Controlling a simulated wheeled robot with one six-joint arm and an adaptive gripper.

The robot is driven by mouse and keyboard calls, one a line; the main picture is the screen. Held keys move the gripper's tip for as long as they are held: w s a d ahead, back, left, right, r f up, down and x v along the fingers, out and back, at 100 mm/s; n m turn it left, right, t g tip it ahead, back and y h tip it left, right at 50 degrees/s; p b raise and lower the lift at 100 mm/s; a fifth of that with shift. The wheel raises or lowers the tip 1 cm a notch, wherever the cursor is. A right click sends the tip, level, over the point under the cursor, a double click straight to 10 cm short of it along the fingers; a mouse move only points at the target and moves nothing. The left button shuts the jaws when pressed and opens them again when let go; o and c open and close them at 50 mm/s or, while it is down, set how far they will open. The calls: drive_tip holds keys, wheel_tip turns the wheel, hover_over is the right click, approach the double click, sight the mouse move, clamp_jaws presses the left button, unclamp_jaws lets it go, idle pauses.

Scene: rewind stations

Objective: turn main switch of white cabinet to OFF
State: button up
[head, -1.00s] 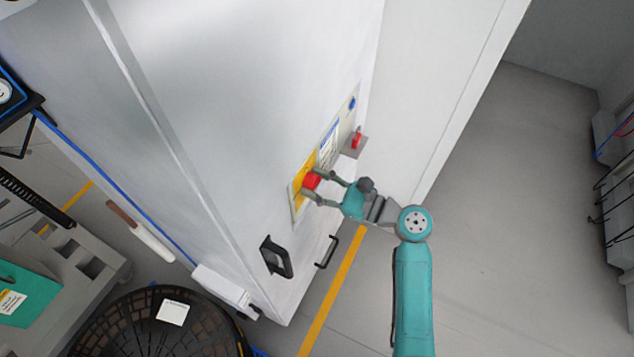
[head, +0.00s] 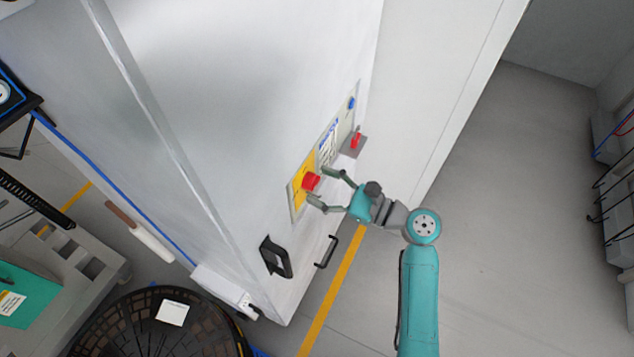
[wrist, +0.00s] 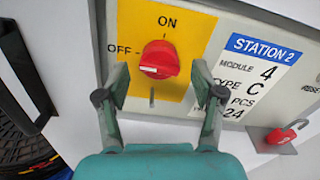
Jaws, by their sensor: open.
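The main switch is a red knob (head: 311,181) on a yellow plate (head: 297,192) on the side of the white cabinet (head: 230,110). In the wrist view the knob (wrist: 160,58) has ON printed above it and OFF to its left. A small white mark shows on the knob's lower left, toward the OFF side. My gripper (head: 320,187) is open and stands just off the panel, in front of the knob. In the wrist view its fingers (wrist: 160,78) are apart, with the knob between and beyond them, seemingly not touching it.
A Station 2 label (wrist: 262,48) is right of the switch. A red padlock (wrist: 286,132) sits on a grey bracket beside the panel. Black handles (head: 275,257) are lower on the cabinet. Open floor (head: 500,200) lies to the right.

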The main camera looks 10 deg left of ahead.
drive_tip(key=v, duration=1)
drive_tip(key=shift+d, duration=0.1)
